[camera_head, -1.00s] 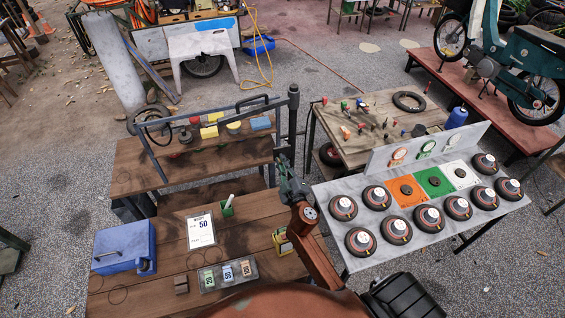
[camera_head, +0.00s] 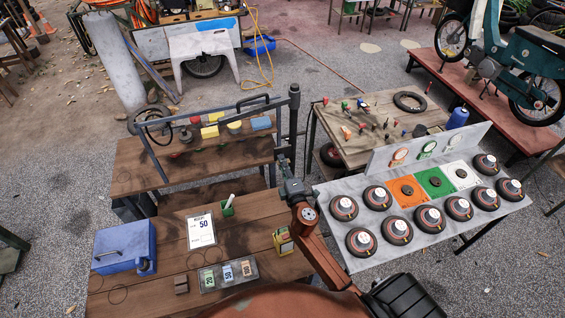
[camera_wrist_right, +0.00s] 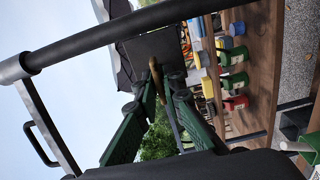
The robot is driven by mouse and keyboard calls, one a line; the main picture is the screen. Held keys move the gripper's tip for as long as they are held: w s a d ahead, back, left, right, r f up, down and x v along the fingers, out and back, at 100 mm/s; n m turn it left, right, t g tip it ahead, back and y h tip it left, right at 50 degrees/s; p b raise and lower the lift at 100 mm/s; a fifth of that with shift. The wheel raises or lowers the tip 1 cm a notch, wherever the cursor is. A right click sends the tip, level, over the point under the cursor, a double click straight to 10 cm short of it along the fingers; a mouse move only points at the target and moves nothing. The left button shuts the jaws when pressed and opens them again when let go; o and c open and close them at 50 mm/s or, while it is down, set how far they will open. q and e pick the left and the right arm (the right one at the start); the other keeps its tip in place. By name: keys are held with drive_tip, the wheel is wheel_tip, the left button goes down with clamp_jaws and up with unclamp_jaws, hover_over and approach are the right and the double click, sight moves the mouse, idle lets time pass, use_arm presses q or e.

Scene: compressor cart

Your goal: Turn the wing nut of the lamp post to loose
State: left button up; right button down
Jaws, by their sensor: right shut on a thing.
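The dark lamp post (camera_head: 293,120) stands upright at the right end of the grey frame over the wooden cart. My right gripper (camera_head: 284,163) reaches up to the post's lower part from the front. In the right wrist view its green fingers (camera_wrist_right: 157,92) are closed around a small brass-brown piece, which looks like the wing nut (camera_wrist_right: 156,72). A dark block (camera_wrist_right: 155,45) lies just beyond it. In the head view the wing nut is hidden by the gripper. My left gripper is out of view.
A grey rail (camera_head: 215,110) runs left from the post, above colored blocks on the cart. A front wooden table (camera_head: 165,240) holds a blue box (camera_head: 124,247) and a sign (camera_head: 201,231). A pale table with round dials (camera_head: 335,238) stands close right of my arm.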

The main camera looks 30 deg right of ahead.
idle(0.4)
drive_tip(key=c, duration=2.2)
unclamp_jaws()
drive_tip(key=shift+o, duration=0.2)
drive_tip(key=v, duration=1.2)
